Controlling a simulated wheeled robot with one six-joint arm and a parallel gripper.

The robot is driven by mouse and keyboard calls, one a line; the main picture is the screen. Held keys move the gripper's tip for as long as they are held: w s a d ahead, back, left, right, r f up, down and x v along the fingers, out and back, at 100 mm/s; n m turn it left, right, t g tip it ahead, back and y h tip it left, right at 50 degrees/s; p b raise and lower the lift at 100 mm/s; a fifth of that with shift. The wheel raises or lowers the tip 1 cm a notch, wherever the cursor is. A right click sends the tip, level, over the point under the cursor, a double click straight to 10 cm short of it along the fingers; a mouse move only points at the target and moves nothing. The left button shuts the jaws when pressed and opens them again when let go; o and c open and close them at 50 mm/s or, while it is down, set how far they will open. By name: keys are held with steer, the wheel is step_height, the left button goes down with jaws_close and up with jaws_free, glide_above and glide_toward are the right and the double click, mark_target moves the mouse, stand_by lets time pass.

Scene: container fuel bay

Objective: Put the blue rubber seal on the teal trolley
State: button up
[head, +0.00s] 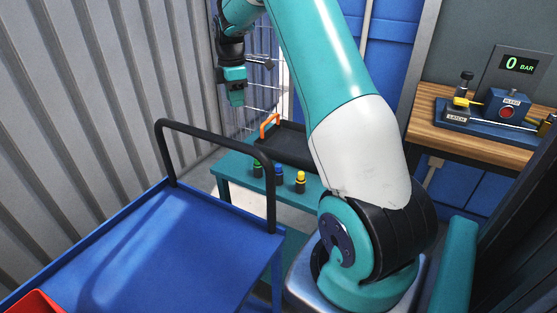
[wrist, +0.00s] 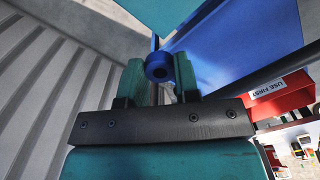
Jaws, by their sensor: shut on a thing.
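The blue rubber seal (wrist: 158,66) is a small blue ring with a dark centre. In the wrist view it sits between the tips of my gripper's teal fingers (wrist: 159,80). In the head view my gripper (head: 236,98) is raised at the upper middle, pointing down, and I cannot make out the seal there. The teal trolley (head: 228,173) has a low teal top behind the blue trolley, below and to the right of my gripper. A teal surface (wrist: 158,12) at the top of the wrist view may be part of it.
Small green, blue and yellow-topped items (head: 300,183) and a black tray (head: 290,147) with an orange handle are on the teal trolley. A blue trolley (head: 150,250) with a black handle stands in front. A red bin (wrist: 282,97) reads "USE FIRST". A corrugated wall (head: 90,90) is left.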

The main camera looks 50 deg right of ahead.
mark_target(241, 161)
steer(key=f+p, duration=0.1)
steer(key=f, duration=1.9)
steer(key=shift+w+d+p, duration=0.1)
steer(key=shift+w+p, duration=0.1)
steer(key=shift+p, duration=0.15)
steer(key=shift+f, duration=0.1)
steer(key=o, duration=0.5)
steer(key=shift+f, duration=0.1)
steer(key=shift+c, duration=0.2)
steer(key=o, duration=0.4)
steer(key=shift+o, duration=0.2)
step_height(241, 161, up, 12)
steer(key=b, duration=0.1)
steer(key=shift+r+b, duration=0.25)
steer(key=shift+b, duration=0.05)
